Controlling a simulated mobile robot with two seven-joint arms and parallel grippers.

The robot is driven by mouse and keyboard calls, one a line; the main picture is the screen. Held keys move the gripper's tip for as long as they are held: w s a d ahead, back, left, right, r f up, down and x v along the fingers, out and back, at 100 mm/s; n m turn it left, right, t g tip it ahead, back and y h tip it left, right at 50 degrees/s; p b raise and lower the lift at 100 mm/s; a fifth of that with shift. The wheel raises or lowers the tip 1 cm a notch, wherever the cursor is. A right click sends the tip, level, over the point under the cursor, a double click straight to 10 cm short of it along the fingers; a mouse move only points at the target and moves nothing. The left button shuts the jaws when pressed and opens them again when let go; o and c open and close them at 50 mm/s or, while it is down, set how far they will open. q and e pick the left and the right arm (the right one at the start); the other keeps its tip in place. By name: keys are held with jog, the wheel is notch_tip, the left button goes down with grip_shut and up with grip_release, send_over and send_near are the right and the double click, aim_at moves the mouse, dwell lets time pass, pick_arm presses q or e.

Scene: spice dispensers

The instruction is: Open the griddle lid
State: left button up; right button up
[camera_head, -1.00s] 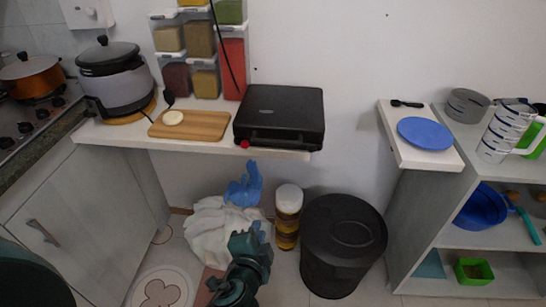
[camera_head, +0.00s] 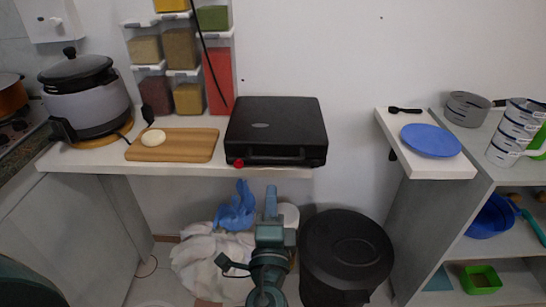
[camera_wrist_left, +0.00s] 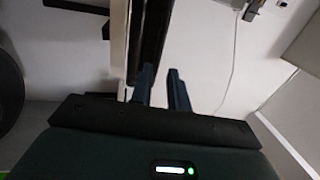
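The black griddle (camera_head: 276,124) sits on the white shelf with its lid shut. Its front handle faces the shelf's front edge, and a red knob (camera_head: 239,163) is at its front left. My left gripper (camera_head: 271,190) is below and in front of the griddle, under the shelf edge, and points up at it. In the left wrist view, its two fingers (camera_wrist_left: 162,80) are apart with nothing held between them. A dark edge, seemingly the griddle (camera_wrist_left: 152,40), is just beyond the fingertips; contact cannot be told. My right gripper is not in view.
On the shelf (camera_head: 185,170), a cutting board (camera_head: 190,146) and a cooker (camera_head: 86,100) stand left of the griddle. Spice dispensers (camera_head: 181,47) are behind. A black bin (camera_head: 346,250) and white cloth (camera_head: 207,265) are below. The wall space right of the griddle is clear.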

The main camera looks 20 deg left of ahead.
aim_at(273, 157)
pick_arm(q)
jog(key=p+x, duration=0.1)
jog(key=x, duration=1)
jog(key=shift+w+a, duration=0.1)
jog(key=shift+w, duration=0.05)
grip_shut()
